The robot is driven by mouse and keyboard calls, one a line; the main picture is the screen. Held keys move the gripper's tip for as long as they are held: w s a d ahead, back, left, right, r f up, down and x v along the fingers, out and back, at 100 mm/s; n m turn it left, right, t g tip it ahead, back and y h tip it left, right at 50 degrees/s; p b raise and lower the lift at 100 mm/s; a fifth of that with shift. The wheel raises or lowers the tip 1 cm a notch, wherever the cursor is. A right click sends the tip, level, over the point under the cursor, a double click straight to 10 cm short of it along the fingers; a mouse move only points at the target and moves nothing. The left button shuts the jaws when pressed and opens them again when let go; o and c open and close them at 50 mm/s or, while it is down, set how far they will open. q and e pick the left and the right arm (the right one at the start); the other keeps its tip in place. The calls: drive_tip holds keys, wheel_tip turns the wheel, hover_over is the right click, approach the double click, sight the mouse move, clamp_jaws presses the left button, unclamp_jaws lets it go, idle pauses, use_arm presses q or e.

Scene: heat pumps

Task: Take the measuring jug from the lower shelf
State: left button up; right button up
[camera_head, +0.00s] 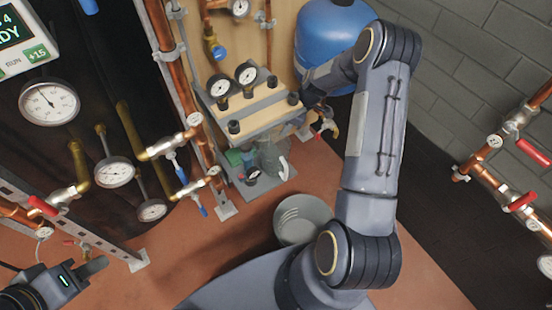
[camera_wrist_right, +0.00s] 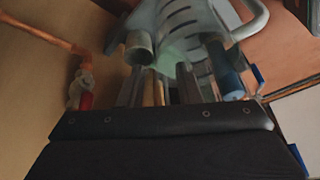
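The measuring jug (camera_head: 272,158) is clear, with a pale handle on its right, and stands on the lower shelf (camera_head: 262,186) of a small two-level stand. In the right wrist view, the jug (camera_wrist_right: 185,30), with dark graduation marks, is just ahead of my right gripper (camera_wrist_right: 158,88). That gripper's fingers look apart, with no jug wall clearly between them. In the head view, the right gripper is hidden behind the forearm and stand. My left gripper (camera_head: 95,268) is at the lower left, far from the jug; its finger gap is unclear.
The upper shelf (camera_head: 260,118) carries gauges and dark fittings close above the jug. A green item (camera_head: 234,157) and a small gauge (camera_head: 253,174) share the lower shelf. A grey bucket (camera_head: 302,218) stands on the floor in front. A blue tank (camera_head: 325,40) is behind.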

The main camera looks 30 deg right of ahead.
drive_tip(key=x, duration=0.4)
drive_tip(key=shift+f+b, duration=0.4)
clamp_jaws()
